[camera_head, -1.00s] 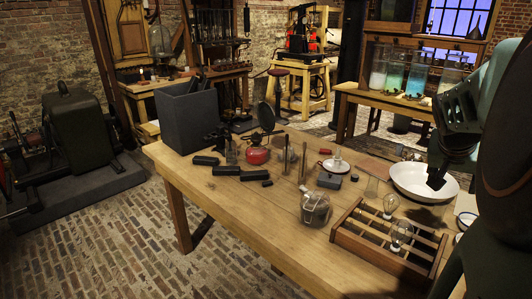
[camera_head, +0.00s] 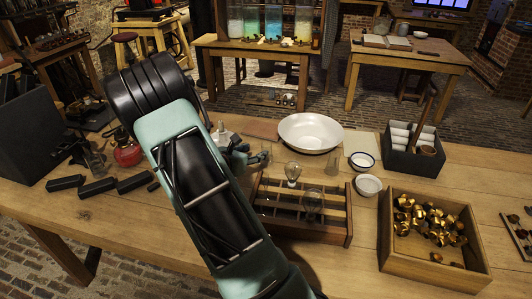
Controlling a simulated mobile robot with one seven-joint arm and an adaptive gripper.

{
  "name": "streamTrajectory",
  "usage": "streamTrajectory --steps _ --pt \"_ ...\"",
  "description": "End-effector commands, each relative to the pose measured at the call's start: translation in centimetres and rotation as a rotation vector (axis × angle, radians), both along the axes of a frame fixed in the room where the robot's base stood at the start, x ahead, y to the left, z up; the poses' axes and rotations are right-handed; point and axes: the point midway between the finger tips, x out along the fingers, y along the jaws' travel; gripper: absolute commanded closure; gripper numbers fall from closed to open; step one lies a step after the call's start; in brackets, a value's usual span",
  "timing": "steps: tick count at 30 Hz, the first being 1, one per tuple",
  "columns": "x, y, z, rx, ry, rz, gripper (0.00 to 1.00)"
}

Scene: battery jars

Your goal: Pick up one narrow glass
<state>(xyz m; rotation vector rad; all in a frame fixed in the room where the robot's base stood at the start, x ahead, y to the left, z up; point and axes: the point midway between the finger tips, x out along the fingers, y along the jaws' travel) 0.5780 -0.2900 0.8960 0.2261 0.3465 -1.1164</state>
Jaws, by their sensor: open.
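A narrow clear glass (camera_head: 333,162) stands on the wooden table, just in front of the white bowl and behind the slatted wooden rack. My gripper (camera_head: 250,156) shows only in part beyond my arm, left of the bulb and the narrow glass. It is open and apart from the narrow glass. My arm hides most of the gripper and the table beneath it.
The white bowl (camera_head: 311,133), slatted rack (camera_head: 347,222) and upright bulb (camera_head: 292,174) stand close around the glass. Small bowls (camera_head: 368,185), a crate of brass parts (camera_head: 387,235) and a dark box (camera_head: 441,165) stand right. Black blocks (camera_head: 97,187) lie left.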

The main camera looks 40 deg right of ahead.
Motion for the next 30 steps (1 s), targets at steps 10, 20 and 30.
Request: streamTrajectory --steps 10,20,30 --pt "2.0 -4.0 -2.0 -0.003 0.008 0.008 0.52" --pt "3.5 -7.5 -2.8 -0.003 0.007 0.005 0.52" --pt "4.3 -8.9 -3.6 -0.002 0.006 0.007 0.52"
